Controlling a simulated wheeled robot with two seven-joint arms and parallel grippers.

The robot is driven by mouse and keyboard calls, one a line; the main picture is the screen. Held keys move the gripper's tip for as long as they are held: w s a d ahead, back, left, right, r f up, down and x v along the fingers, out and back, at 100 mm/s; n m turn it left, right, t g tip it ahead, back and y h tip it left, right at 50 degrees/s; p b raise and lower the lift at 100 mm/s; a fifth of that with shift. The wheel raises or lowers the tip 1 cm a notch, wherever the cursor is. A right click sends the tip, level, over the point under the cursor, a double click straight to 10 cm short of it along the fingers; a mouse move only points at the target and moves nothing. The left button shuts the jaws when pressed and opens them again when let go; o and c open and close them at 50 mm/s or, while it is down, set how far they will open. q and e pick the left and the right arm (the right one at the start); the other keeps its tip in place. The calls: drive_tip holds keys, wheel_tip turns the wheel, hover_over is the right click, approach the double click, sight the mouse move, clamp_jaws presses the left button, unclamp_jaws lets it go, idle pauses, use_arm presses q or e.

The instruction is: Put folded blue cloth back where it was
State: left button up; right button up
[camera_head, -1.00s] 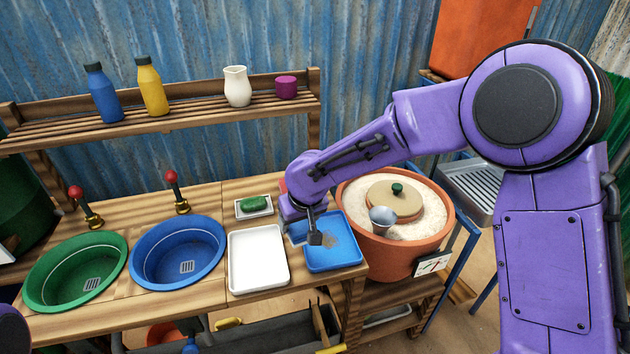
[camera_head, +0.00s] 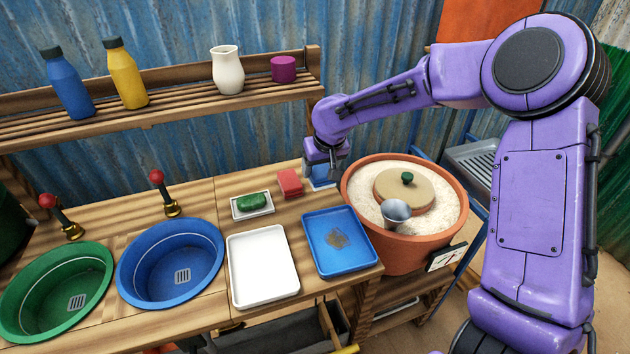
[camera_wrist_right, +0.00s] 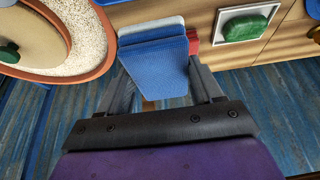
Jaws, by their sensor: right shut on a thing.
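My right gripper (camera_head: 323,166) is shut on the folded blue cloth (camera_head: 322,182). It points down at the back right of the wooden counter, just right of a red block (camera_head: 289,183). In the right wrist view the cloth (camera_wrist_right: 160,72) is a flat, layered blue piece between the two fingers (camera_wrist_right: 162,85), with a paler layer at its far edge. The gripper hides part of the cloth in the head view. I cannot tell whether the cloth touches the counter. My left gripper is not in view.
A blue tray (camera_head: 322,262) with a brown smear lies in front, beside a white tray (camera_head: 238,291). Green soap (camera_head: 252,201) sits on a small dish behind. A terracotta pot (camera_head: 390,252) with a lid and scoop stands close on the right. A shelf (camera_head: 190,110) runs behind.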

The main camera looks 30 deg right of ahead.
drive_tip(key=w+d+f+p, duration=0.1)
drive_tip(key=w+d+f, duration=0.1)
drive_tip(key=w+f, duration=0.1)
drive_tip(key=w+d+f+p, duration=0.1)
drive_tip(key=w+d+f, duration=0.1)
drive_tip(key=w+f, duration=0.1)
drive_tip(key=w+d+f, duration=0.2)
drive_tip(key=w+f, duration=0.1)
drive_tip(key=w, duration=0.2)
drive_tip(key=shift+w+f+p, duration=0.25)
drive_tip(key=shift+f+p, duration=0.1)
drive_tip(key=shift+p, duration=0.05)
wheel_tip(320, 180, down, 2)
drive_tip(key=shift+f, duration=0.45)
drive_tip(key=o, duration=0.7)
drive_tip(key=shift+f, duration=0.1)
